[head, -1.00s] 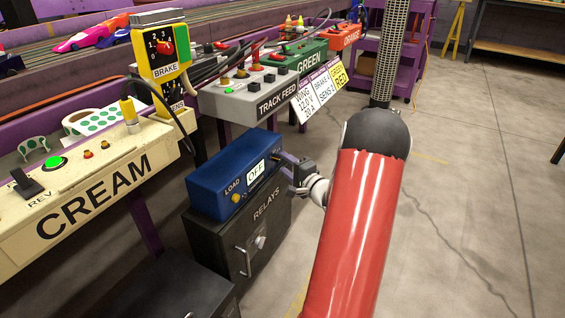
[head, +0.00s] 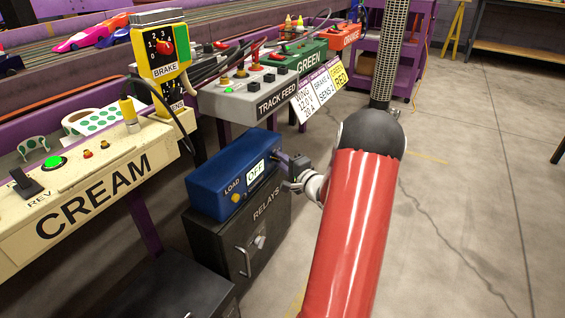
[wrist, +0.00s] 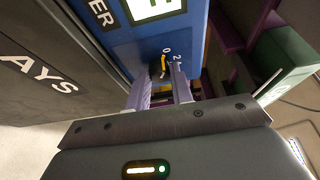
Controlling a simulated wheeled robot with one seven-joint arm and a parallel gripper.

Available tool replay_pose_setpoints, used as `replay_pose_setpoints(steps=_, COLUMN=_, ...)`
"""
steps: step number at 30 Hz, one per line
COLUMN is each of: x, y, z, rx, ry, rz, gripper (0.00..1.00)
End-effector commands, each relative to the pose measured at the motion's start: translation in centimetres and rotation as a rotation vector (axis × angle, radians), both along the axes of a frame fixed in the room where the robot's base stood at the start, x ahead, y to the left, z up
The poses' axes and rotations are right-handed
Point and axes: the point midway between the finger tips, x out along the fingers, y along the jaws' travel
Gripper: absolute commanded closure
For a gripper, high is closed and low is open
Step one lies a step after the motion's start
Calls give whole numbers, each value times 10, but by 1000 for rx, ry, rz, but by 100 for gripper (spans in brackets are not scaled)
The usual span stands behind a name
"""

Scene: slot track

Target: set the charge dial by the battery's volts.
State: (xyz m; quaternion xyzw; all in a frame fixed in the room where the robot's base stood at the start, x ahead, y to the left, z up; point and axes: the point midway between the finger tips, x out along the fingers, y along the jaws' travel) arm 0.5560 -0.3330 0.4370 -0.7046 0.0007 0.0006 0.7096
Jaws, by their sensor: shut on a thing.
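The box's right end faces my gripper (head: 290,162). In the wrist view a small knob (wrist: 163,64) with a yellow pointer sticks out of the blue panel (wrist: 140,50), with a 0 and a 2 beside it. My gripper (wrist: 163,76) is shut on this knob, and the fingers partly hide it. Part of a label ending in ER shows above. I cannot make out a battery or its volts.
A cream console (head: 90,185) stands at left, with a yellow brake box (head: 160,58) behind it. A grey TRACK FEED console (head: 250,98) and white placards, one reading 12.0 V (head: 303,102), are beyond the blue box.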

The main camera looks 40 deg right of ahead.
Motion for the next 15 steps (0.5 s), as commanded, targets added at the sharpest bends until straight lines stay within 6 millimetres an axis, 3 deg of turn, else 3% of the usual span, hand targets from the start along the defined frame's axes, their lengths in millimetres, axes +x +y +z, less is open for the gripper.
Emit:
replay_pose_setpoints(steps=8, x=0, y=0, z=3, rx=90, ry=40, rz=-1, gripper=100)
replay_pose_setpoints(steps=15, x=0, y=0, z=5, rx=267, ry=114, rz=-1, gripper=100)
